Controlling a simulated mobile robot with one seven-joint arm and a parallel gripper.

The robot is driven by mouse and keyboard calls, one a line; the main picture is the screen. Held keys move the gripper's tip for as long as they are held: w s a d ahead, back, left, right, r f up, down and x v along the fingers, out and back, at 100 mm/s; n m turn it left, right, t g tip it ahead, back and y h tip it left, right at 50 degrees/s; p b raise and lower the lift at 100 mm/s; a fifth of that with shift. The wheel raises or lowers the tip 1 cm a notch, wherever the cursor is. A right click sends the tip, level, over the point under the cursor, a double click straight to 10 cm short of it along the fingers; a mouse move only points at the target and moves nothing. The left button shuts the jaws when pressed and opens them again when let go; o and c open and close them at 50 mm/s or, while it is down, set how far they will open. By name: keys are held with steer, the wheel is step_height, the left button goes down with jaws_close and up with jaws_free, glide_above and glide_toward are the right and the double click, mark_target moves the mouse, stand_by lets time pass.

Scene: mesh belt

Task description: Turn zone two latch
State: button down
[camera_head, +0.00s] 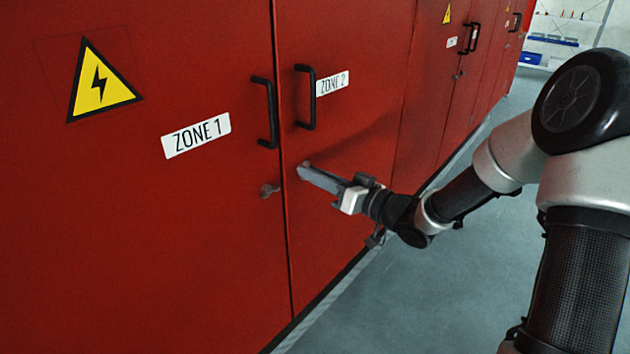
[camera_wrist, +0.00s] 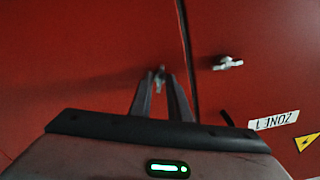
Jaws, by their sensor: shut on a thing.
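The zone two door (camera_head: 355,135) is the red panel with the "ZONE 2" label (camera_head: 332,83) in the head view. Its latch is mostly hidden by my gripper in the head view; in the wrist view the zone two latch (camera_wrist: 160,74) shows as a small metal piece between the fingertips. My gripper (camera_head: 304,170) reaches the door below the black zone two handle (camera_head: 306,97). In the wrist view my gripper (camera_wrist: 161,82) has its fingers closed around the latch. The latch's exact angle is hard to tell.
The zone one latch (camera_head: 268,190) sits just left of the door seam, and it also shows in the wrist view (camera_wrist: 228,63). The black zone one handle (camera_head: 266,112) projects above it. More red cabinets (camera_head: 455,75) continue at right. The grey floor (camera_head: 400,300) is clear.

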steer(key=shift+n+b, duration=1.3)
steer(key=shift+n, duration=0.9)
steer(key=c, duration=1.9)
jaws_free()
steer(key=shift+c, duration=0.2)
steer(key=shift+d, duration=0.1)
steer(key=p+v, duration=0.2)
steer(key=v, duration=1.5)
steer(key=shift+s+d, duration=0.1)
